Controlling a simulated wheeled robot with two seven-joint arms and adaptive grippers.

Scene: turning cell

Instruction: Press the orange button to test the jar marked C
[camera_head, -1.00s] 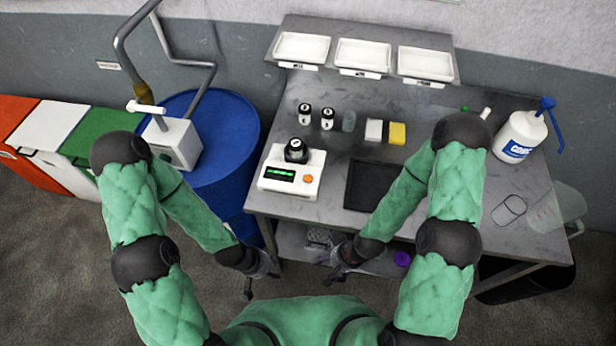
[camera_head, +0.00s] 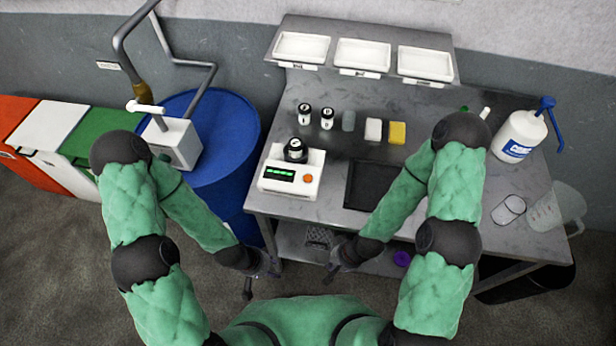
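A white tester (camera_head: 290,186) with a green-lit display (camera_head: 279,173) and an orange button (camera_head: 307,178) stands at the left front of the metal bench. A dark jar (camera_head: 295,150) with a white-marked lid sits on top of it. Two more dark jars with white lid marks stand behind it, a left one (camera_head: 304,115) and a right one (camera_head: 327,118). The letters are too small to read surely. My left gripper (camera_head: 258,284) and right gripper (camera_head: 331,272) hang low before the bench's front edge, apart from the tester. Their finger openings are unclear.
A grey block (camera_head: 348,121), white block (camera_head: 373,129) and yellow block (camera_head: 397,133) stand behind a black mat (camera_head: 366,186). White trays (camera_head: 362,54) sit on the rear shelf. A pump bottle (camera_head: 519,136) and clear beaker (camera_head: 556,209) are at right. A blue drum (camera_head: 232,130) stands left.

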